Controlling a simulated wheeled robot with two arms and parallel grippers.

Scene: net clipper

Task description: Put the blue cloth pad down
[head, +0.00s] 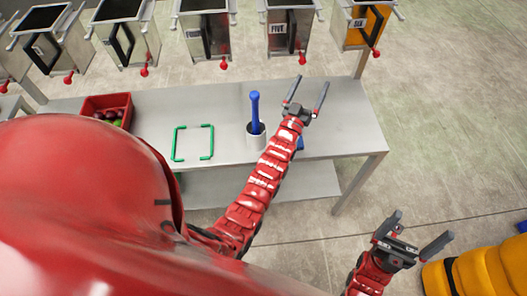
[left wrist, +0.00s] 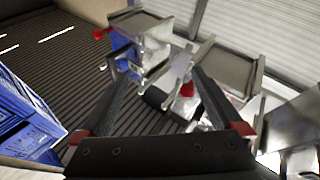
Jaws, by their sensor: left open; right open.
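A small piece of something blue, which may be the blue cloth pad (head: 300,143), shows on the metal table (head: 345,120) just right of my left forearm. The arm hides the rest of it. My left gripper (head: 306,96) is open and empty above the table's back right part, beyond the blue piece. In the left wrist view its two spread fingers (left wrist: 160,75) hold nothing. My right gripper (head: 418,240) is open and empty in front of the table, at the lower right. No pad shows clearly in the left wrist view.
Green corner marks (head: 178,143) and a red crate (head: 127,101) of produce lie further left. Several metal boxes with red knobs line the back. Yellow rolls (head: 490,268) are at right.

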